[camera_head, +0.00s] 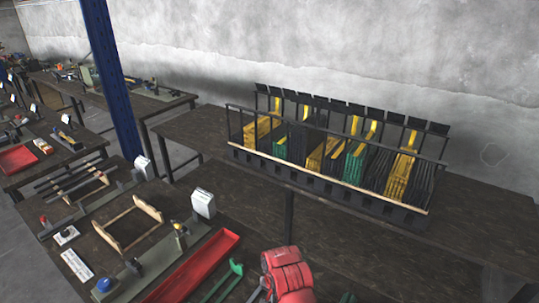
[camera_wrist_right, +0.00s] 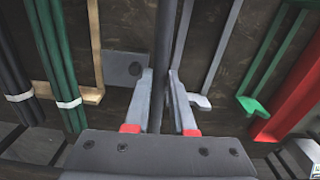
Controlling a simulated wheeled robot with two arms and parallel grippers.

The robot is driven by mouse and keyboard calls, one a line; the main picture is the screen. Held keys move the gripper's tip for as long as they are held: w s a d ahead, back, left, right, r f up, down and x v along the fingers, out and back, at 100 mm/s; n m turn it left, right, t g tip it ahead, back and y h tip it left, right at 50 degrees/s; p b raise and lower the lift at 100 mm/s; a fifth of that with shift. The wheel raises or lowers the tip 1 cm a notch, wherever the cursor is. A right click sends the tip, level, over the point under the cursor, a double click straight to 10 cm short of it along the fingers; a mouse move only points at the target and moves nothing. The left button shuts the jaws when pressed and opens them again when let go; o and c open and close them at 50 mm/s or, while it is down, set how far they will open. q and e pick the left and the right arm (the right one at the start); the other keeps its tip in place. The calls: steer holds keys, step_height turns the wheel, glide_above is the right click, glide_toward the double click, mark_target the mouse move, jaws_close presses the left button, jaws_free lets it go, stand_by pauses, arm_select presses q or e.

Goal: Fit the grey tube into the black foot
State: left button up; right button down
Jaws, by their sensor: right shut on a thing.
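In the right wrist view my right gripper (camera_wrist_right: 161,73) is shut on a dark grey tube (camera_wrist_right: 163,40). The tube runs lengthwise between the two fingers and on past them, over a dark bench top. A dark flat plate (camera_wrist_right: 118,82) with a round spot lies just left of the fingers. I cannot tell whether this plate is the black foot, and I cannot pick out the foot for certain in the head view. The ends of the tube are not clear. My left gripper is in neither view.
Banded green rods (camera_wrist_right: 60,60), a tan bracket (camera_wrist_right: 97,60), a grey bracket (camera_wrist_right: 215,60) and a green bracket (camera_wrist_right: 270,65) lie around the gripper. In the head view a rack (camera_head: 330,195) of yellow, green and black strips stands behind a red tray (camera_head: 195,267).

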steer(key=shift+n, duration=0.9)
steer(key=w+d+r, duration=0.1)
steer(key=w, duration=0.1)
steer(key=w+d+r+b, duration=0.1)
steer(key=w+d, duration=0.1)
steer(key=w+d+r+b, duration=0.1)
steer(key=w, duration=0.1)
steer(key=shift+w+d+r, duration=0.15)
steer(key=shift+w+r, duration=0.2)
steer(key=w+d+r+n+b, duration=0.3)
steer(key=d+r+b, duration=0.4)
steer(key=d+r, duration=0.3)
steer(key=shift+w+d+r+n, duration=0.15)
steer(key=shift+w+r+n, duration=0.4)
steer(key=shift+r, duration=1.5)
